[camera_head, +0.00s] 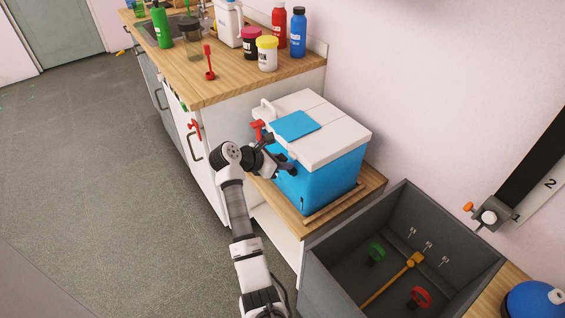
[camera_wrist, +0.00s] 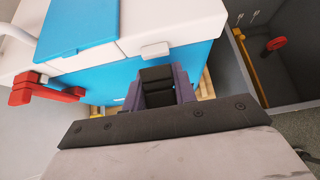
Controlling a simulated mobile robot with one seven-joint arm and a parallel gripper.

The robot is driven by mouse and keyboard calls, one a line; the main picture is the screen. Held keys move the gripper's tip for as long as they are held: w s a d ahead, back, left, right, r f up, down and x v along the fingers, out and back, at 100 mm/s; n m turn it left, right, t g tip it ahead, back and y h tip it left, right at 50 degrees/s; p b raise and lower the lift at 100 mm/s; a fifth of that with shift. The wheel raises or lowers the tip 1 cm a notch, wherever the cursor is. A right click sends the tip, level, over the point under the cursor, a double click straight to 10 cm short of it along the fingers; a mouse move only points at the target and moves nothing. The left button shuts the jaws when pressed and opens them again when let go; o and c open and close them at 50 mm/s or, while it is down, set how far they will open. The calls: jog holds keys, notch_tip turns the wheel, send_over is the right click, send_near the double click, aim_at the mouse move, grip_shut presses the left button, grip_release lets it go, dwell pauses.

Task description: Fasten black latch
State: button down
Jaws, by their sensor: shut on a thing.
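A blue cooler box (camera_head: 318,185) with a white lid (camera_head: 330,143) stands on the wooden counter; the lid lies down on the box. My gripper (camera_head: 289,168) is at the box's front face, below the lid edge. In the wrist view my gripper (camera_wrist: 158,88) is shut on the black latch (camera_wrist: 156,75), which sits between the two fingers against the blue wall. A white catch (camera_wrist: 155,50) on the lid edge is just above it. A red latch (camera_wrist: 45,91) sticks out at the left of the same face. The latch's lower part is hidden by my gripper.
A grey open bin (camera_head: 335,262) with several coloured tools stands close to the right of the box. Bottles and jars, such as a blue bottle (camera_head: 298,32), stand on the higher counter (camera_head: 215,85) behind. The floor (camera_head: 100,170) at left is clear.

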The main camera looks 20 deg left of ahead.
jog(key=shift+w+d, duration=0.1)
jog(key=shift+w, duration=0.05)
dwell(0.4)
jog(key=c, duration=1.1)
grip_release()
jog(key=shift+b+v, duration=1.6)
jog(key=shift+v, duration=5.35)
jog(key=shift+w+d+r, duration=0.1)
jog(key=shift+r, duration=0.05)
jog(key=shift+c, duration=0.5)
